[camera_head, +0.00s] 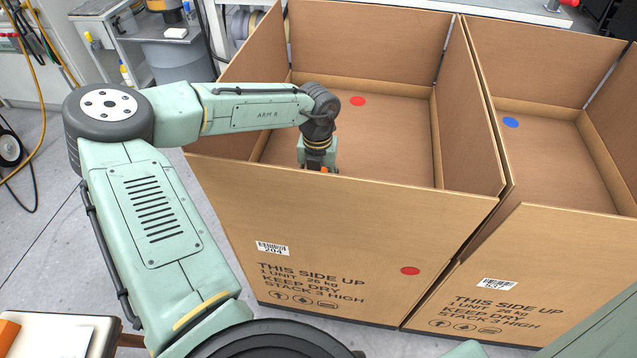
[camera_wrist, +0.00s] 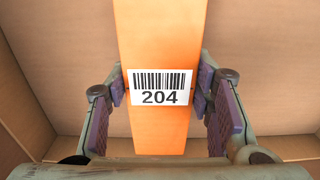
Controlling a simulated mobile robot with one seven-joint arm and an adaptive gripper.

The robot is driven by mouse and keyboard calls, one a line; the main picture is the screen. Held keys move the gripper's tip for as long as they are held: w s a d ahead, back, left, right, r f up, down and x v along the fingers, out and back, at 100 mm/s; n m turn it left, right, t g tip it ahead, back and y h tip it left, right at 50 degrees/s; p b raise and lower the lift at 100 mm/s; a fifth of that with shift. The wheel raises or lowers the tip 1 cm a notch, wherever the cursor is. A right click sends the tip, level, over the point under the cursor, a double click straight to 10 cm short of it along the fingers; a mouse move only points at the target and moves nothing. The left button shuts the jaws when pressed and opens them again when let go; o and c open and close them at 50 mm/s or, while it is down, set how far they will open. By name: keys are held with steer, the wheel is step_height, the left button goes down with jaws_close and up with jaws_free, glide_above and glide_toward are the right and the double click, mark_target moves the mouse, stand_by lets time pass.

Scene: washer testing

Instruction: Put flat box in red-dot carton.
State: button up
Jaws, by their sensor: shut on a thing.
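The red-dot carton (camera_head: 330,230) is a large open cardboard box, with a red dot on its front and another inside. Its label reads 204. My gripper (camera_head: 318,168) is down inside this carton, behind the front wall, which hides its fingertips in the head view. In the wrist view my gripper (camera_wrist: 162,105) is shut on an orange flat box (camera_wrist: 160,40), one finger on each side. The flat box carries a white barcode label reading 204. A small bit of orange shows at the gripper in the head view. I cannot tell whether the box touches the carton floor.
A second open carton with a blue dot (camera_head: 530,270) stands directly to the right. A small table (camera_head: 62,335) with an orange item is at the lower left. A bench and a grey bin (camera_head: 178,60) are behind at the left.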

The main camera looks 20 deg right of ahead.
steer(key=shift+f, duration=0.9)
steer(key=shift+f, duration=0.15)
steer(key=o, duration=1.6)
steer(key=shift+c, duration=0.2)
step_height(320, 180, up, 12)
steer(key=shift+r, duration=0.15)
